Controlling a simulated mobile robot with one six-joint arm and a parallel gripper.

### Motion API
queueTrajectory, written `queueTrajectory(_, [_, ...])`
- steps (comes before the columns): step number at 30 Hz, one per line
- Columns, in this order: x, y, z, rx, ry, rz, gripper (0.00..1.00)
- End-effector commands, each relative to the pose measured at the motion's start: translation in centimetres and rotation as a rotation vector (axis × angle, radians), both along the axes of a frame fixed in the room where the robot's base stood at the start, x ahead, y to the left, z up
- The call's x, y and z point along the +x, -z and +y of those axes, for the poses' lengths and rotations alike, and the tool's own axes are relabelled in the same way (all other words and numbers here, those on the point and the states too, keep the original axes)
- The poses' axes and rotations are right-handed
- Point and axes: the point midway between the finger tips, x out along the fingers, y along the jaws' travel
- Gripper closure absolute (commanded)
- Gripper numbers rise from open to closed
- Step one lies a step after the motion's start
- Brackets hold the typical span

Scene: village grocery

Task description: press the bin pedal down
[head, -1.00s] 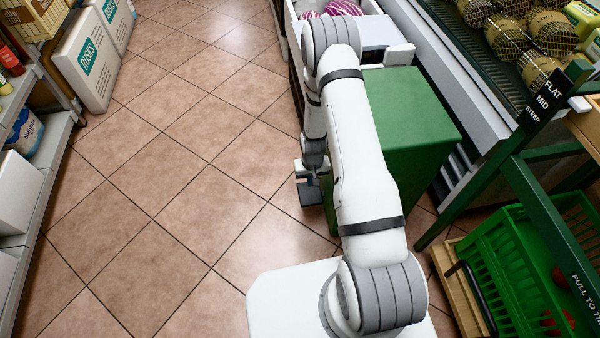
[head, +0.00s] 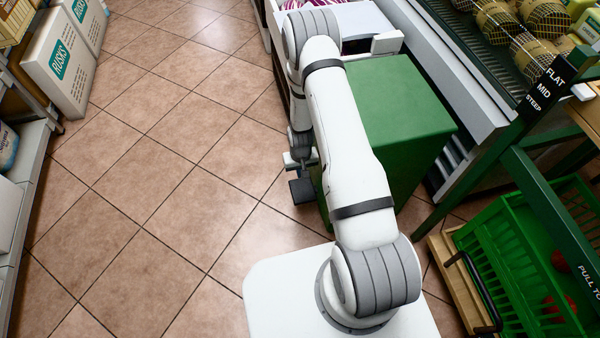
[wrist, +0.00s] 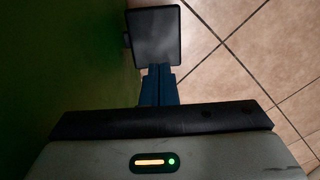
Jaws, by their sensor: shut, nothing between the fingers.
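The green bin (head: 405,110) stands beside my arm, its side wall filling the left of the wrist view (wrist: 50,70). Its dark, flat, square pedal (head: 301,191) juts out low from the side facing the aisle. The pedal also shows at the top of the wrist view (wrist: 158,32). My gripper (head: 304,172) points down just above the pedal, partly hidden behind my arm in the head view. In the wrist view its blue fingers (wrist: 159,74) are together and empty, their tips overlapping the pedal's near edge. I cannot tell whether they touch it.
The tiled aisle floor (head: 170,170) to the left is clear. Shelves with a RUSKS box (head: 62,62) line the far left. A sloped produce stand (head: 470,90) is right of the bin. A green crate (head: 520,270) sits at the lower right.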

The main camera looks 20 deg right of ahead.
Motion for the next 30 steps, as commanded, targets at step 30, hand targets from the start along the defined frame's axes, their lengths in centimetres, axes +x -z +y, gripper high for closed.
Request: queueTrajectory(30, [0.0, 10.7, 0.1, 0.000, -0.002, -0.001, 1.00])
